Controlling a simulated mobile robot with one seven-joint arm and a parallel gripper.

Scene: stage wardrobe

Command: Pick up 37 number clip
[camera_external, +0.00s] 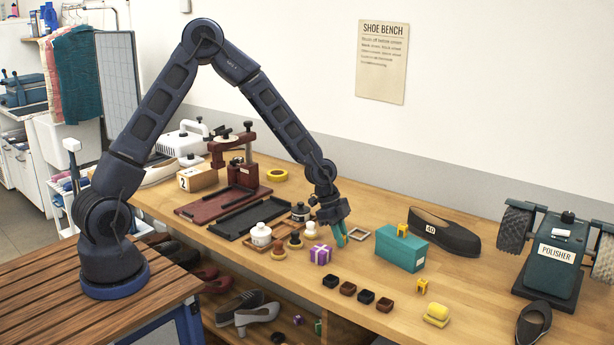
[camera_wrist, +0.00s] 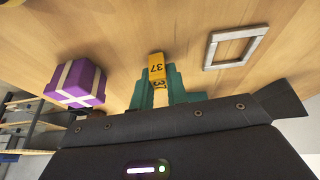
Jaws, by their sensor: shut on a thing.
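The 37 number clip (camera_wrist: 157,67) is a small yellow block with a dark "37" on its face, in the upper middle of the wrist view. My gripper (camera_wrist: 156,82) has its teal fingers on either side of the clip and is shut on it. In the external view my gripper (camera_external: 341,236) points down low over the bench, between the purple box and the teal box. The clip is hidden there by the fingers. I cannot tell whether it touches the wood.
Right are a teal box (camera_external: 401,252) with a yellow clip (camera_external: 403,229) on top, and another yellow clip (camera_external: 421,286). Small dark blocks (camera_external: 348,288) lie in front.

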